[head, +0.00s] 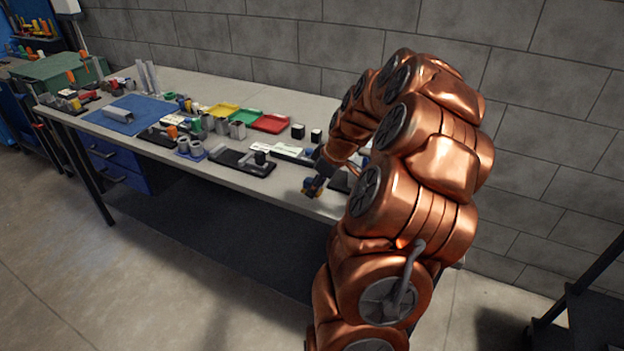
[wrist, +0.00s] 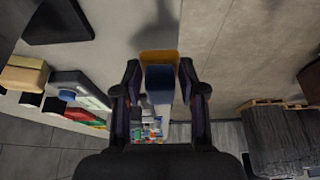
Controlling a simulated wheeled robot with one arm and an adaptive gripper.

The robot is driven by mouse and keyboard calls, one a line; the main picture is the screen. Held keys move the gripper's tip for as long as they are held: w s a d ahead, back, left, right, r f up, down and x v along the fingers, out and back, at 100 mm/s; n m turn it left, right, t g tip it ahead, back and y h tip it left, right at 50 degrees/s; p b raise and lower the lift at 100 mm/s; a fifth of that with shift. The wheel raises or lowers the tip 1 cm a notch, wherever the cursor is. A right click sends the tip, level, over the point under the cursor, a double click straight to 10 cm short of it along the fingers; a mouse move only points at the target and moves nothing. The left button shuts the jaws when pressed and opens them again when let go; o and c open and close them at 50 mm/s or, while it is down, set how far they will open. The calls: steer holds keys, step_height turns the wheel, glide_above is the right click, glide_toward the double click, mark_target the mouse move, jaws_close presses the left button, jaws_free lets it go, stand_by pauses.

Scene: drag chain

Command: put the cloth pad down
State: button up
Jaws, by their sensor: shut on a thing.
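The cloth pad (wrist: 160,85) shows in the wrist view as a blue block with an orange-yellow far edge. It sits between the two dark fingers of my gripper (wrist: 159,76), which is shut on it. In the head view my gripper (head: 318,180) is small and partly hidden by my copper arm. There it is by the front edge of the workbench (head: 225,172), with a bit of the yellow of the pad (head: 308,192) showing below it. I cannot tell whether the pad touches the bench top.
A black tray with parts (head: 243,162) lies left of my gripper. Yellow, green and red trays (head: 268,123) stand further back, with two small black blocks (head: 298,131) beside them. A blue mat (head: 108,120) lies at the far left. A grey block wall (head: 270,40) is behind the bench.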

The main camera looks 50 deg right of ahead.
steer(key=w+d, duration=0.1)
steer(key=w+d+p, duration=0.1)
steer(key=w, duration=0.1)
steer(key=w+d+p, duration=0.1)
steer(key=w, duration=0.1)
steer(key=shift+w+d+f, duration=0.1)
steer(key=shift+d+f, duration=0.2)
steer(key=shift+d, duration=0.05)
steer(key=shift+f+p, duration=0.9)
steer(key=shift+f, duration=0.9)
steer(key=shift+f+b, duration=0.2)
steer(key=shift+b, duration=0.1)
steer(key=o, duration=1)
steer(key=shift+r, duration=0.1)
steer(key=shift+r, duration=0.25)
steer(key=b+v, duration=0.4)
steer(key=v, duration=0.7)
steer(key=shift+r, duration=0.4)
